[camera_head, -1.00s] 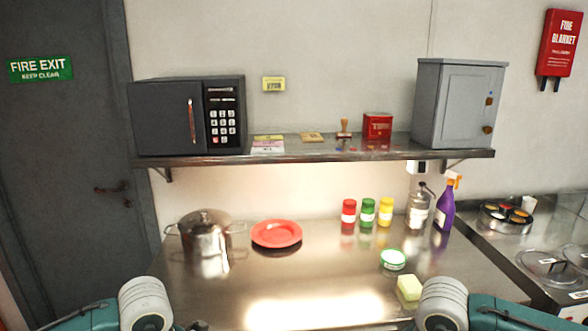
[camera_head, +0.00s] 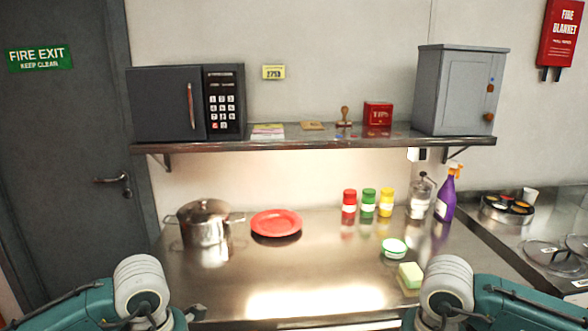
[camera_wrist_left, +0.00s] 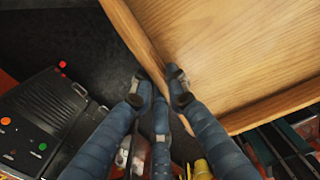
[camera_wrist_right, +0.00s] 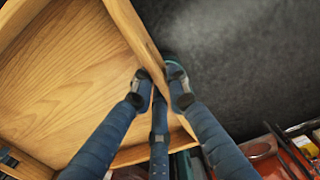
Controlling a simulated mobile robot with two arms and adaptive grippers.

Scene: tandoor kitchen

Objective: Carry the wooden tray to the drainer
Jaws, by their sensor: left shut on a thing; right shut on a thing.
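The wooden tray has a pale grained floor and low walls. It fills the upper right of the left wrist view (camera_wrist_left: 235,50) and the left of the right wrist view (camera_wrist_right: 70,85). My left gripper (camera_wrist_left: 160,86) is shut on one side wall, with fingers on both sides of it. My right gripper (camera_wrist_right: 160,86) is shut on the opposite wall the same way. The parts of the tray in view are bare. In the head view both arms enter at the bottom, with grippers and tray below the frame. I cannot make out a drainer.
A steel counter (camera_head: 270,265) lies ahead with a lidded pot (camera_head: 205,225), a red plate (camera_head: 276,223), several jars, a purple spray bottle (camera_head: 446,196) and a sponge (camera_head: 411,274). A shelf (camera_head: 310,143) hangs above. A dark door (camera_head: 60,140) is at the left.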

